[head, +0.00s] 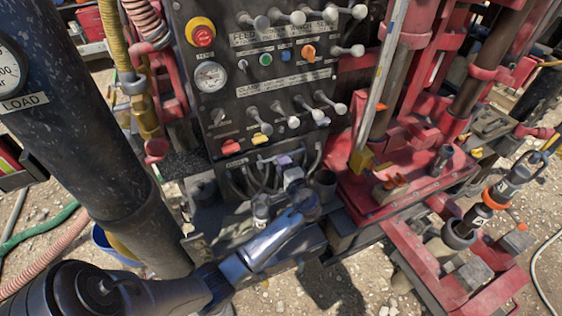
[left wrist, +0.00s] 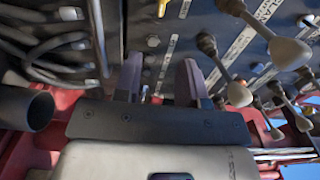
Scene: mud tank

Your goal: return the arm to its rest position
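My left arm comes in from the bottom left of the head view. Its gripper (head: 286,164) is small there, close below the lower edge of the black control panel (head: 222,112). In the left wrist view, the two dark fingers of the left gripper (left wrist: 160,72) stand apart with nothing between them. Ball-ended levers (left wrist: 238,92) of the panel are close to the right of the fingers. I cannot tell whether a finger touches anything. My right gripper is not in view.
Grey hoses (left wrist: 48,45) and a dark open pipe end (left wrist: 26,108) lie left of the fingers. A red drill frame (head: 405,185) is right of the panel. A thick black column (head: 75,130) marked LOAD stands left. Gravel ground lies below.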

